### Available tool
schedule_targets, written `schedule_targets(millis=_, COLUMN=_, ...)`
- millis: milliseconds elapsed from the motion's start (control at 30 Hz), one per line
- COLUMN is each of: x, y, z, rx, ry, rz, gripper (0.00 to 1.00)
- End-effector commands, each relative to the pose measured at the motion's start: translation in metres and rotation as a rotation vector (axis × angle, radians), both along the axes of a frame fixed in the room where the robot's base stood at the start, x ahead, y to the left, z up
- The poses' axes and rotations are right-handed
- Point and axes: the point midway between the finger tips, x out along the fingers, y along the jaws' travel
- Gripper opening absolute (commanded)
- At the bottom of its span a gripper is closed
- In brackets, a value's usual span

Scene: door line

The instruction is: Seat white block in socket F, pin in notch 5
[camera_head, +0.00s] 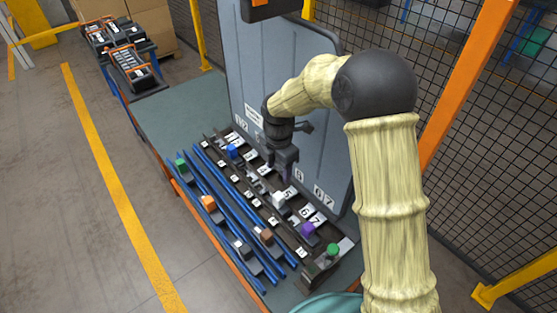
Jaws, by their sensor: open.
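A small white block (278,198) sits in the dark socket rail (248,187), close to a white plate marked 5. I cannot tell whether it is seated in a socket or which notch its pin faces. The socket letters are too small to read, so I cannot pick out socket F. My gripper (286,172) is open and points down over the back side of the rail, behind the white block and apart from it. The space between its fingers is too small to see clearly.
A blue block (232,152), a purple block (307,229) and a green block (333,250) stand along the dark rail. Blue rails (222,212) in front carry an orange block (208,203) and others. A grey panel (245,70) rises behind. The table's far left (175,115) is clear.

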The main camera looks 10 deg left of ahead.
Motion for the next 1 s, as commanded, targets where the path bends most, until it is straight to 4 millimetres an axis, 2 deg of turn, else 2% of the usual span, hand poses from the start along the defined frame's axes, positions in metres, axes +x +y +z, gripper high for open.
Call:
schedule_targets(millis=133, x=0.001, y=0.0, z=0.025, rx=0.002, ry=-0.003, rz=0.0, gripper=0.54)
schedule_targets(millis=300, x=0.0, y=0.0, z=0.038, rx=-0.001, ry=0.001, rz=0.001, gripper=0.54)
schedule_targets(millis=1000, x=0.0, y=0.0, z=0.038, rx=-0.001, ry=0.001, rz=0.001, gripper=0.54)
